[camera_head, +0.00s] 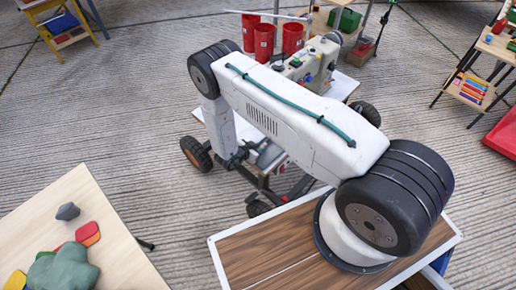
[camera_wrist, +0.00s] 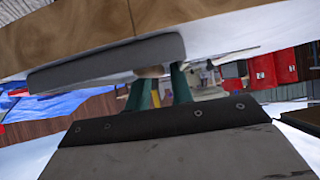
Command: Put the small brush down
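In the wrist view my gripper (camera_wrist: 160,88) shows two dark green fingers close together behind a dark plate. A small tan piece (camera_wrist: 150,72) sits at the fingertips, with a long dark grey bar (camera_wrist: 105,62) against it. These look like the handle and head of the small brush, held crosswise, though bristles cannot be made out. In the head view my white arm reaches away and bends down at its far end. The gripper and brush are mostly hidden there behind the arm.
A pale wooden table (camera_head: 117,236) at lower left carries a green lumpy object (camera_head: 63,268), red blocks (camera_head: 88,233) and a grey stone-like piece (camera_head: 68,211). A shelf stand (camera_head: 472,88) is at right. Ribbed floor lies open at left.

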